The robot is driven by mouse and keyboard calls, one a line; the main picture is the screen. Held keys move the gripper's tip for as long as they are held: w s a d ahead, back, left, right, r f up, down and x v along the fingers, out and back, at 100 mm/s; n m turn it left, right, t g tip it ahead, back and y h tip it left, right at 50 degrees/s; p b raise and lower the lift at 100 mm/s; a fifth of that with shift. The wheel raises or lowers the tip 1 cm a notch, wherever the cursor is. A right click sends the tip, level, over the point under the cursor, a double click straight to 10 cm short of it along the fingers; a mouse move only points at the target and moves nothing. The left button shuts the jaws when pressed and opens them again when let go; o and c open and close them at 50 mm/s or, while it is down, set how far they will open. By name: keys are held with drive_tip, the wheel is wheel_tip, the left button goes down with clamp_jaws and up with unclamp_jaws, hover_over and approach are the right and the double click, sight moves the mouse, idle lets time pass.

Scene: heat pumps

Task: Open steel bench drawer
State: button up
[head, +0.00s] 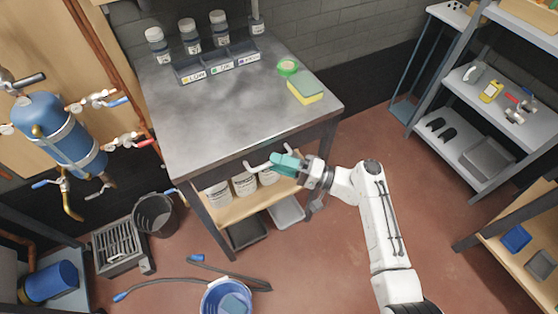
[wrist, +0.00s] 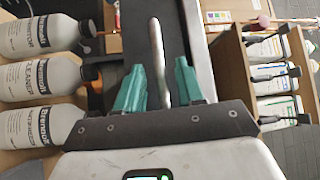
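The steel bench (head: 225,105) stands at the centre of the head view. Its dark drawer front (head: 232,168) lies under the front edge of the top and looks closed. A pale metal bar handle (head: 256,167) sticks out from it. My gripper (head: 276,161) is at the handle's right part. In the wrist view, the handle (wrist: 157,60) runs between the two teal fingertips of my gripper (wrist: 160,72). The fingers are apart, with a visible gap on each side of the bar.
White bottles (wrist: 40,80) stand on the wooden shelf (head: 235,207) under the bench. A sponge (head: 306,91), green tape (head: 287,66) and labelled bins (head: 220,63) are on top. A blue bucket (head: 226,298) and hose (head: 200,281) lie on the floor in front.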

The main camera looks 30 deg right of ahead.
drive_tip(key=shift+w+a, duration=0.15)
drive_tip(key=shift+a, duration=0.05)
clamp_jaws()
idle(0.3)
